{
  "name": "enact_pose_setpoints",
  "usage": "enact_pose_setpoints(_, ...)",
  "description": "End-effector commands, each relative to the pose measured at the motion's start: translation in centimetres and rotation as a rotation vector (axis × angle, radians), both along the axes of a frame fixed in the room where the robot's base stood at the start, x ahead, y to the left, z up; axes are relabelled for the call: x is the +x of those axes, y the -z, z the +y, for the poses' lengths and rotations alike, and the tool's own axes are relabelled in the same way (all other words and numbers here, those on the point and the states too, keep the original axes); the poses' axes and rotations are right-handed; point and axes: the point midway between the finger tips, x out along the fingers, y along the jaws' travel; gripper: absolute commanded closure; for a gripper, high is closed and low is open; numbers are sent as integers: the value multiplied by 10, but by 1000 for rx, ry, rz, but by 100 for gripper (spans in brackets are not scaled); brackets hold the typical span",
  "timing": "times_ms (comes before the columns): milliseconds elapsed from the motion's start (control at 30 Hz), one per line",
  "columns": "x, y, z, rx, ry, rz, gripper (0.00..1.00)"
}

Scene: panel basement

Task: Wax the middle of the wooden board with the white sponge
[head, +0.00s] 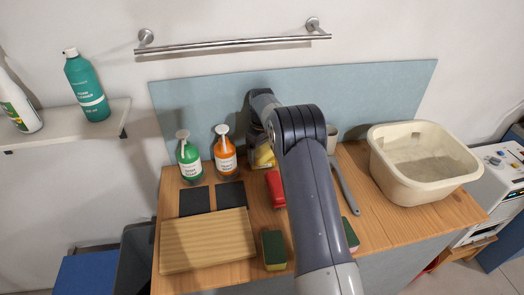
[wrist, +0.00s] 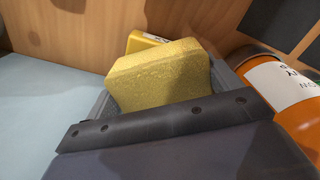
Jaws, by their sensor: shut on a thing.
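The wooden board (head: 205,242) lies flat at the front left of the bench, its middle bare. My gripper (wrist: 160,95) is shut on a yellow sponge (wrist: 160,72), which sticks out between the jaws in the wrist view. No plainly white sponge shows in either view. In the head view my gripper (head: 258,135) is at the back of the bench, right of the orange bottle and well behind the board; my arm hides much of it.
A green bottle (head: 189,160) and an orange bottle (head: 225,152) stand behind two dark pads (head: 195,201). A red object (head: 276,189) lies beside my arm. A yellow labelled thing (wrist: 142,41) is just beyond the held sponge. A cream basin (head: 425,180) stands at right.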

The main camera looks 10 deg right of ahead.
Motion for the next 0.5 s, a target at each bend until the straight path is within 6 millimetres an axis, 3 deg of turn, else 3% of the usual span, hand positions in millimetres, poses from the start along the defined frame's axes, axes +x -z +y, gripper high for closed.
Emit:
enact_pose_setpoints(333, -1, 2, 0, 0, 0, 4, 33)
enact_pose_setpoints(500, -1, -7, 0, 0, 0, 4, 33)
